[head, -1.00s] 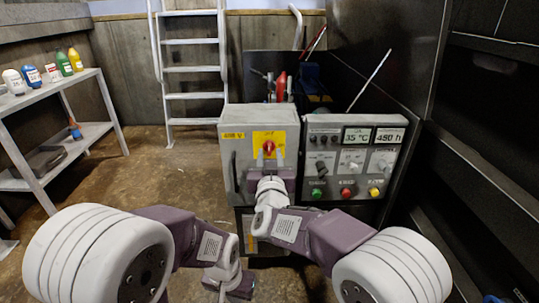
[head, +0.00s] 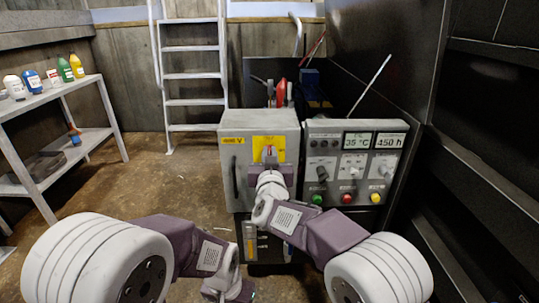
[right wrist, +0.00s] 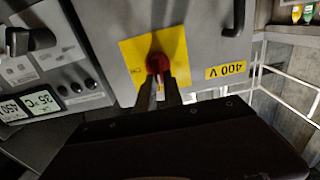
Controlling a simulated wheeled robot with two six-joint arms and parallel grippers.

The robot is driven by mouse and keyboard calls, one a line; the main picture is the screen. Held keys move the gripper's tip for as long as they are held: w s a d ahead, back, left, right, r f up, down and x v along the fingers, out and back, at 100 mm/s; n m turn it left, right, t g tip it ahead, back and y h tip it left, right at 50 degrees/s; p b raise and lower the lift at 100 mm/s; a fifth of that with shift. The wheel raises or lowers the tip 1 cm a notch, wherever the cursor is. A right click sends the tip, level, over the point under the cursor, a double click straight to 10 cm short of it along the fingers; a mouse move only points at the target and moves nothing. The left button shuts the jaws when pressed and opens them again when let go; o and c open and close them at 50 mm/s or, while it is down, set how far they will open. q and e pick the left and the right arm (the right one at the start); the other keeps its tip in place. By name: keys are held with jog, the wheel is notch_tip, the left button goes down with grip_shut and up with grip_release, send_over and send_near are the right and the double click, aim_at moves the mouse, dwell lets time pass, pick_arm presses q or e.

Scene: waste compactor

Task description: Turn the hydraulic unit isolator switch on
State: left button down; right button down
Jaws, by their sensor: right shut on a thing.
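The isolator switch is a red rotary knob (right wrist: 157,62) on a yellow plate (head: 261,144) on the front of a grey box (head: 231,127). My right gripper (head: 269,160) is at the knob, its two fingers shut on it from either side. In the right wrist view the fingers (right wrist: 158,88) reach up to the red knob. The fingers partly hide the knob in the head view, and I cannot read its setting. My left gripper (head: 232,291) hangs low at the bottom, away from the box; its fingers are not clear.
A control panel (head: 331,153) with two displays, knobs and coloured buttons adjoins the box on the right. The box has a dark handle (head: 234,177) on its left. A shelf (head: 88,88) with bottles stands left, a ladder (head: 190,74) behind. Dark walls close the right side.

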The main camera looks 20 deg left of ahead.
jog(key=shift+w+d+f+m+b, duration=0.1)
jog(key=shift+d+f+m+b, duration=0.2)
jog(key=shift+m+b, duration=1.8)
jog(key=shift+w+d+f+m+b, duration=0.15)
jog(key=shift+f+m+b, duration=0.2)
jog(key=shift+m, duration=3.4)
jog(key=shift+s+d+f+m+b, duration=0.1)
jog(key=shift+d+f+m+b, duration=0.15)
jog(key=shift+m+b, duration=1.9)
jog(key=shift+r+m+p, duration=0.1)
jog(key=shift+m+p, duration=0.7)
jog(key=shift+m, duration=0.2)
jog(key=c, duration=1.5)
grip_release()
jog(key=shift+o, duration=0.2)
